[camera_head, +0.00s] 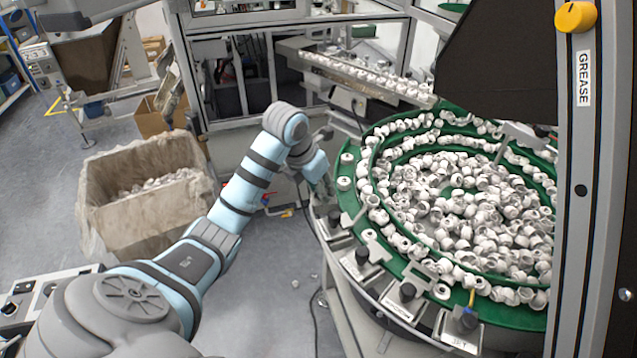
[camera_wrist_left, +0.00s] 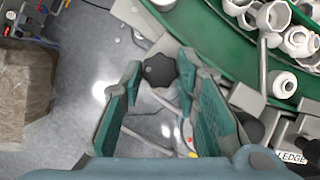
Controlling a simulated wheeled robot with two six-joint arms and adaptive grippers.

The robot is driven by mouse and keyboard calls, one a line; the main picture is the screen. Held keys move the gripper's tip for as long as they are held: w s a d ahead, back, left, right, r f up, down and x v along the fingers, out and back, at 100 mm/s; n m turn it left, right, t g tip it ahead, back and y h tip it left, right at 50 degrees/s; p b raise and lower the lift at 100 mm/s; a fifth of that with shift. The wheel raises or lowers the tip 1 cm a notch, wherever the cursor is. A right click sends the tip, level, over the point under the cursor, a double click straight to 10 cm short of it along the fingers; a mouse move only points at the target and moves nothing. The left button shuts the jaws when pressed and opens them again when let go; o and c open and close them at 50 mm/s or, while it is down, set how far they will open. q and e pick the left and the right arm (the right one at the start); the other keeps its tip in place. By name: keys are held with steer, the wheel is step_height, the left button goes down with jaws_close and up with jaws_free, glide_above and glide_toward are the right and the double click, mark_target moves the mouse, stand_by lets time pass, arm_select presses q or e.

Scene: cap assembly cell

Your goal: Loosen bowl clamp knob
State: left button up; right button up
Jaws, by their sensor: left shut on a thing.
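The bowl clamp knob (camera_wrist_left: 159,70) is a dark, lobed knob at the rim of the green bowl. In the left wrist view it sits between the two fingertips of my left gripper (camera_wrist_left: 158,78), which is shut on it. In the head view my left arm reaches from the lower left to the near left edge of the green feeder bowl (camera_head: 349,199). There my left gripper (camera_head: 325,182) is small and partly hidden by its own wrist, and I cannot make out the held knob. My right gripper is not in view.
Several other black knobs, one labelled LEDGE (camera_wrist_left: 256,131), stand on metal brackets along the bowl's front rim. White caps (camera_head: 470,205) fill the bowl. A lined carton (camera_head: 140,215) stands left on open floor.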

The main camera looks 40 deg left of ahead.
arm_select(q)
steer(key=o, duration=1.2)
steer(key=shift+w, duration=0.1)
steer(key=shift+c, duration=0.2)
steer(key=shift+r, duration=0.45)
steer(key=s, duration=1.2)
steer(key=shift+s+a, duration=0.15)
steer(key=shift+a, duration=0.1)
steer(key=shift+s+a, duration=0.1)
